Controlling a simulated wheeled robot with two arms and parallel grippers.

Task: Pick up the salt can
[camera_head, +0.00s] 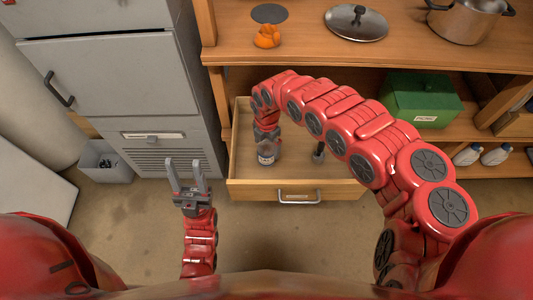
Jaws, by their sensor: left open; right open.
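A small can with a pale label (266,157), apparently the salt can, stands in the open wooden drawer (297,187), near its left side. My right arm reaches over the drawer from the right and bends down at its end. My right gripper (266,137) is right at the can's top, open; its fingers are mostly hidden, and I cannot tell whether they touch the can. My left gripper (187,172) is open and empty, above the floor to the left of the drawer, its two fingers pointing away from me.
A dark upright object (318,152) stands in the drawer, right of the can. The counter above holds an orange item (267,37), a lid (356,22) and a pot (466,20). A green box (422,98) is on the shelf. A grey cabinet (130,95) stands left; a bin (105,161) is beside it.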

